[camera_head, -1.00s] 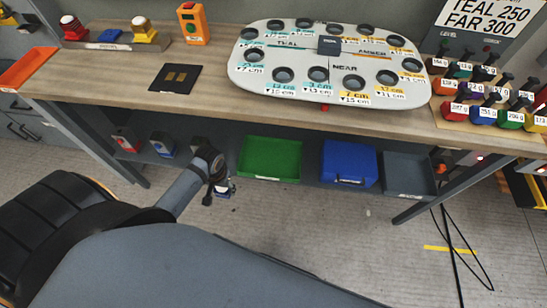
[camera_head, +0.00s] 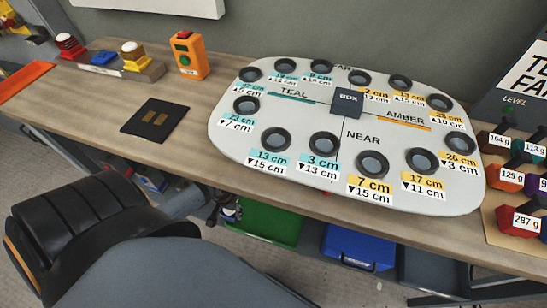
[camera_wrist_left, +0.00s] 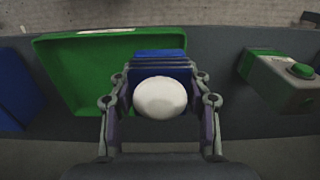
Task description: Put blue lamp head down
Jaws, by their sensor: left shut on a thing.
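My left gripper (camera_wrist_left: 160,88) is shut on the blue lamp head (camera_wrist_left: 160,72), which has a white dome facing the wrist camera. In the head view my left gripper (camera_head: 224,210) is small and partly hidden by the table edge, left of the green tray (camera_head: 270,223). A rack (camera_head: 148,73) on the tabletop holds a red lamp (camera_head: 69,46), a flat blue piece (camera_head: 102,58) and a yellow lamp (camera_head: 134,56). My right gripper is not in view.
A blue bin (camera_head: 358,247) is on the lower shelf, right of the green tray. A grey box with a green button (camera_wrist_left: 283,82) stands at the right in the wrist view. A board with holes (camera_head: 300,105) and an orange button box (camera_head: 189,55) are on the tabletop.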

